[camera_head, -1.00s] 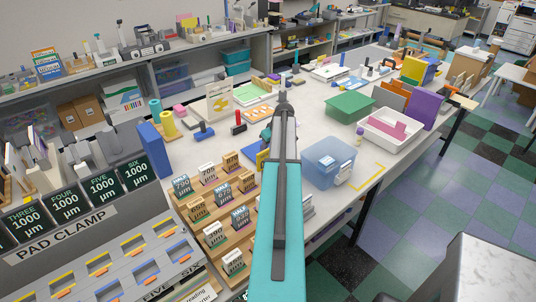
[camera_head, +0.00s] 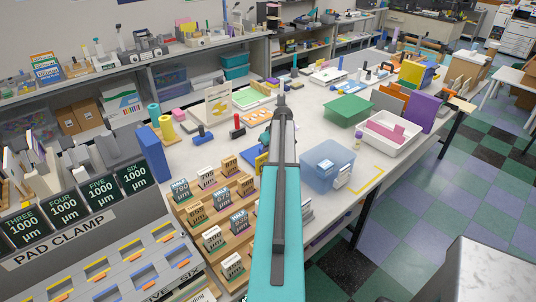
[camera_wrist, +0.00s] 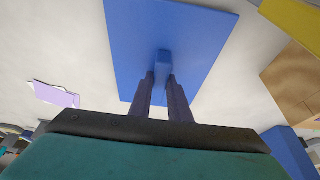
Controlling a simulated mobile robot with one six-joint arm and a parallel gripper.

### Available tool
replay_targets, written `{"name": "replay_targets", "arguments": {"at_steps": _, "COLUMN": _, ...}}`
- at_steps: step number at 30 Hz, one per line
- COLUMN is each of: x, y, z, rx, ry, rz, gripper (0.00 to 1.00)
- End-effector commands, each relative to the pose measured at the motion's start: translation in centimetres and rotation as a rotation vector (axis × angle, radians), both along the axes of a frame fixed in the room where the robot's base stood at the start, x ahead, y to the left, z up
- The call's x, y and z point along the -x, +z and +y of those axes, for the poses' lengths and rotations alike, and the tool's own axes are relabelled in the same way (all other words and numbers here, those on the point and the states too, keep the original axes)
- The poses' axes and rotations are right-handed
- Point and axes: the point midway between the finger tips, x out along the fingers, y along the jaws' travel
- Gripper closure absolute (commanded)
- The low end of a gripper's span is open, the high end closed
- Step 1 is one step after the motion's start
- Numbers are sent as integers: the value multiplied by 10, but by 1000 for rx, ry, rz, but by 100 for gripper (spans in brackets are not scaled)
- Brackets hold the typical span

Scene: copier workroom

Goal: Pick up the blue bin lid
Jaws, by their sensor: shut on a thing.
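The blue bin lid (camera_wrist: 200,40) is a flat blue panel with a small raised blue handle (camera_wrist: 163,57) in the wrist view. My gripper (camera_wrist: 162,75) is shut on this handle, with a finger on each side. I cannot tell whether the lid touches the table.
A translucent blue bin (camera_head: 322,172) stands right of my arm, near the table's edge. A wooden rack (camera_head: 192,232) of labelled blocks is at left front, with an upright blue binder (camera_head: 152,155) behind it. A green box (camera_head: 348,110) and white tray (camera_head: 378,138) stand farther right.

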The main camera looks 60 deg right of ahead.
Motion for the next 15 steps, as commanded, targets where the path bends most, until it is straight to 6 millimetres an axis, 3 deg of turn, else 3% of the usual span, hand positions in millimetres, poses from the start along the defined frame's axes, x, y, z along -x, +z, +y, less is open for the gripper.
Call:
{"name": "replay_targets", "arguments": {"at_steps": 8, "x": 0, "y": 16, "z": 0, "rx": 3, "ry": 0, "rz": -1, "gripper": 100}}
{"name": "replay_targets", "arguments": {"at_steps": 15, "x": -1, "y": 43, "z": 0, "rx": 2, "ry": 0, "rz": -2, "gripper": 100}}
